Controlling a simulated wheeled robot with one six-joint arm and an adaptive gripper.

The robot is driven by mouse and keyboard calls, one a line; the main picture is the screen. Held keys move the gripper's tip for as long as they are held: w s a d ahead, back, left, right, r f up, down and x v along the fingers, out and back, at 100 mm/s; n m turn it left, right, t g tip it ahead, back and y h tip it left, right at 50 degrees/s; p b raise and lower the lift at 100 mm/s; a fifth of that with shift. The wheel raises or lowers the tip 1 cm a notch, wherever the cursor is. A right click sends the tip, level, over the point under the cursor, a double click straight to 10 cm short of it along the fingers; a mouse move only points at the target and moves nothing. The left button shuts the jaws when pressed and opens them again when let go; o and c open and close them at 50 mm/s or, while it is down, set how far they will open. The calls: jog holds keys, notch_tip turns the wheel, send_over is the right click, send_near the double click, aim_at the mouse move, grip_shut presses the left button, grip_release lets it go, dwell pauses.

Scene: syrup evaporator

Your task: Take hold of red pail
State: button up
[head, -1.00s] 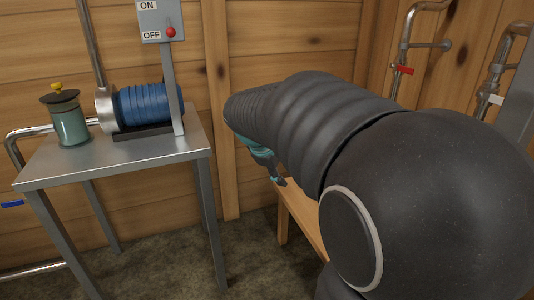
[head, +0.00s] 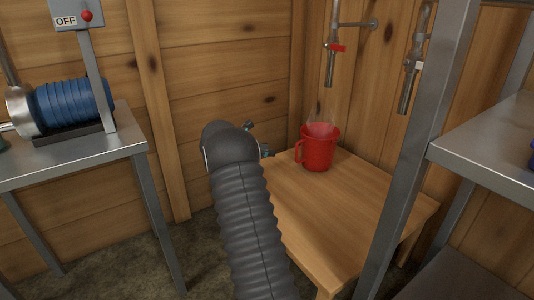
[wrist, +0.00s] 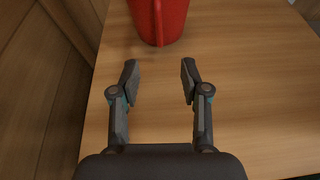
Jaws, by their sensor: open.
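The red pail (head: 318,152) stands upright on a low wooden table (head: 345,205), close to the wooden wall, with faint steam above it. Its handle is on its left side in the head view. In the wrist view the pail (wrist: 172,20) is at the top, cut off by the frame edge, with the handle facing my gripper. My gripper (wrist: 160,75) is open and empty over the table, its fingertips short of the pail and apart from it. In the head view my arm hides most of my gripper (head: 265,150).
A pipe with a red valve handle (head: 336,47) and another with a white one (head: 414,65) hang on the wall behind the table. A metal stand's post (head: 425,130) is at the right. A metal table (head: 70,157) with a blue motor (head: 75,103) is at the left.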

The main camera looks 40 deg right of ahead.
jog(key=b+x, duration=0.1)
jog(key=x, duration=1.5)
jog(key=shift+w+d, duration=0.1)
jog(key=shift+w, duration=0.05)
grip_shut()
dwell(0.3)
